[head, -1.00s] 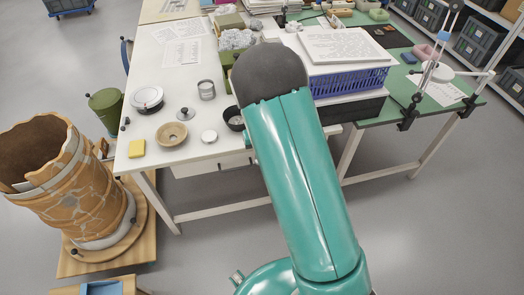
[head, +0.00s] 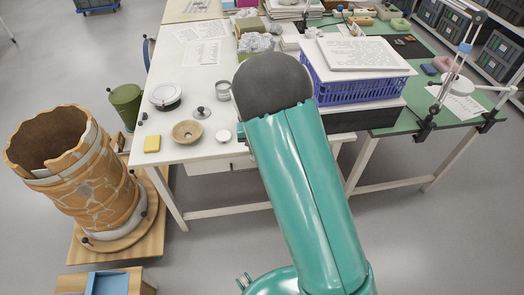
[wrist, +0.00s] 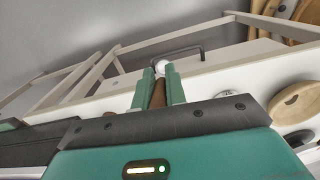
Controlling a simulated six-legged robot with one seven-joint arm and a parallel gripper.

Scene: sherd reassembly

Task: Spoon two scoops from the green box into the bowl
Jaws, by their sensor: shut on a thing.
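My gripper (wrist: 158,88) shows in the wrist view, its two green fingers shut on a brown, handle-like thing (wrist: 158,93) with a rounded white end; it may be the spoon. In the head view my arm hides the gripper. A tan bowl (head: 187,131) stands upright near the table's front edge; it also shows at the right of the wrist view (wrist: 296,104), apart from the gripper. An olive-green box (head: 250,26) stands at the back of the white table. Another olive-green shape is mostly hidden behind my arm. Contents of the box and bowl cannot be told.
The white table (head: 200,80) also holds a yellow block (head: 152,144), a round white-topped dish (head: 165,96), a grey can (head: 222,91) and a small white lid (head: 223,136). A blue crate (head: 360,88) is right of my arm. A large cracked vessel (head: 75,180) stands left.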

